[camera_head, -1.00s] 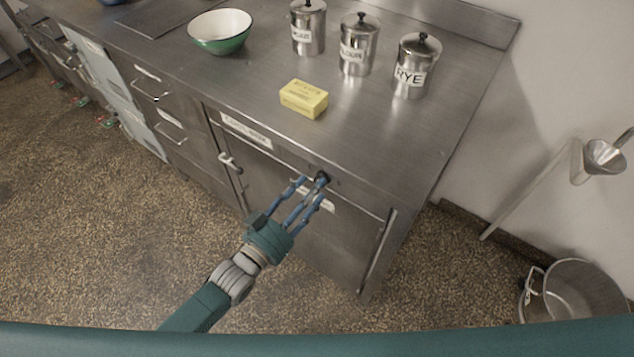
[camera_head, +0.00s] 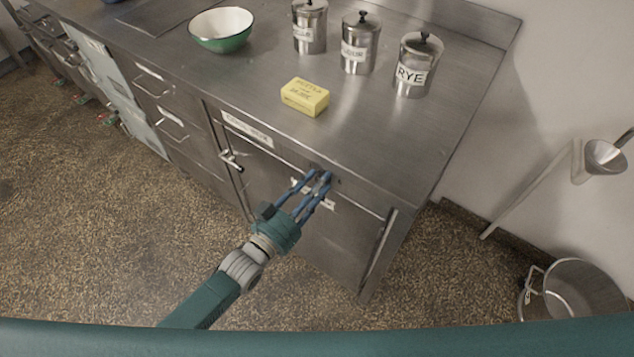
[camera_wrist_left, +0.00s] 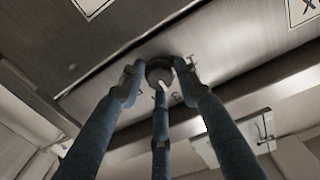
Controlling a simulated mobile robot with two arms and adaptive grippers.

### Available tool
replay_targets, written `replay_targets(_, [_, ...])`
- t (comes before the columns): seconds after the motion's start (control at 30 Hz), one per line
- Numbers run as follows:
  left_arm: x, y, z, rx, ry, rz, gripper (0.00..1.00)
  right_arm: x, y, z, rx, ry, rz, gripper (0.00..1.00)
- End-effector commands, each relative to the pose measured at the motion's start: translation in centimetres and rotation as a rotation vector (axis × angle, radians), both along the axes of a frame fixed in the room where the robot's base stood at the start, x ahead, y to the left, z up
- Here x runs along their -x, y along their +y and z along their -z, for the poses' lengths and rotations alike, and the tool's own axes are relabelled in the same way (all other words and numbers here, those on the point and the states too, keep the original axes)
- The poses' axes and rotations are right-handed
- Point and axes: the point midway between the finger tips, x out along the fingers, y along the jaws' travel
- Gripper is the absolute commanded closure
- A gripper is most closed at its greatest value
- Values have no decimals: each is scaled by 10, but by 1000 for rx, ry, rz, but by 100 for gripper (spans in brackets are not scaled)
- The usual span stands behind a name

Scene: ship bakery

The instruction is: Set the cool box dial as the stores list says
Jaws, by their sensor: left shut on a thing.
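The cool box (camera_head: 290,193) is the steel cabinet front under the counter, with a white label (camera_head: 248,130) at its upper left. Its dial shows in the left wrist view (camera_wrist_left: 160,72) as a round dark knob with a pale mark on its face. In the head view my fingers mostly hide it. My left gripper (camera_head: 316,180) is shut on the dial, with blue fingers around it; the left wrist view shows the fingertips (camera_wrist_left: 158,80) at its sides. No stores list is readable. My right gripper is not in view.
On the counter stand a yellow butter block (camera_head: 305,97), a green bowl (camera_head: 221,30) and several lidded tins, one marked RYE (camera_head: 415,68). A door latch (camera_head: 230,160) is left of the gripper. A steel pot (camera_head: 575,295) stands on the floor at right.

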Motion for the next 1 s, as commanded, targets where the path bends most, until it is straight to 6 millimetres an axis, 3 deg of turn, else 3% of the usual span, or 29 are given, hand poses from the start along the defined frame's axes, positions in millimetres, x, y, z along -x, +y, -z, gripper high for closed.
replay_targets(0.57, [-2, 0, -7, -32, -42, -1, 93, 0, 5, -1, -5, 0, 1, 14])
replay_targets(1.0, [-2, -1, -9, -267, -218, -2, 93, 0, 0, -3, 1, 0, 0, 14])
